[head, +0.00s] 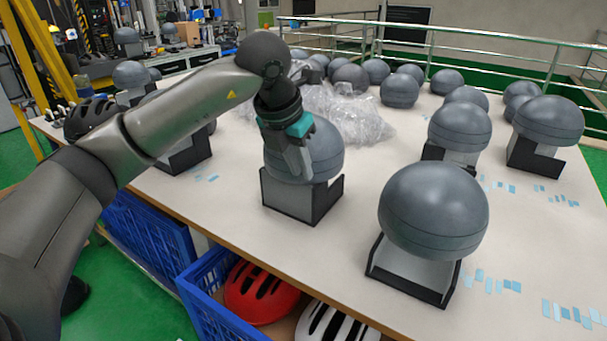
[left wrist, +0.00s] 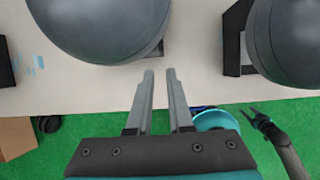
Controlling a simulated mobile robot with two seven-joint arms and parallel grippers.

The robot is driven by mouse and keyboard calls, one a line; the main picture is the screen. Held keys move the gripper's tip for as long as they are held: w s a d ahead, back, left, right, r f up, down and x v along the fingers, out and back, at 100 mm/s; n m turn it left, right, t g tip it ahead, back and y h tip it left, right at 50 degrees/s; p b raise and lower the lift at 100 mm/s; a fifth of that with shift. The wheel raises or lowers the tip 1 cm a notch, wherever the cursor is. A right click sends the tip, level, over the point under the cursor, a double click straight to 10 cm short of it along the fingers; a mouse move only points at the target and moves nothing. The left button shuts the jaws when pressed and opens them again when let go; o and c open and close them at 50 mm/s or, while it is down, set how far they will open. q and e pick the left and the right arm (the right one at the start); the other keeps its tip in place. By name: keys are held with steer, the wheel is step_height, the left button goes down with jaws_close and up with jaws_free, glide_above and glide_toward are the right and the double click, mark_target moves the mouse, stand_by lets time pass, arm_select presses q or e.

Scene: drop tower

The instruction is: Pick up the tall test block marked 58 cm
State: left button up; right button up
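Several grey rounded test blocks stand in dark-edged holders on the table; no 58 cm mark is readable, so I cannot tell which one bears it. One block (head: 326,152) stands mid-table behind my left gripper (head: 297,172). Another block (head: 434,210) stands nearer the front, to the right. In the left wrist view, my left gripper (left wrist: 160,73) has its two fingers apart with nothing between them. A block (left wrist: 100,25) fills the upper left beyond the fingertips. My right gripper (left wrist: 246,112) shows small at the lower right, its fingers apart and empty.
The white table (head: 235,205) holds more blocks and crumpled clear plastic (head: 345,115). Small blue tape strips mark its top. A blue crate (head: 205,290) with a red helmet (head: 257,292) and a white helmet (head: 330,322) stands at the front edge. A metal railing (head: 470,37) runs behind.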

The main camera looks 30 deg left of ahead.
mark_target(313, 196)
arm_select(q)
steer(key=shift+b+x, duration=1.95)
steer(key=shift+x, duration=3.45)
steer(key=shift+w+d+f, duration=0.1)
arm_select(e)
steer(key=w+a+r+t, duration=0.1)
steer(key=w+r, duration=0.3)
steer(key=r, duration=0.4)
steer(key=shift+a, duration=0.4)
arm_select(q)
jaws_close()
steer(key=shift+w+r, duration=0.1)
steer(key=shift+r, duration=0.15)
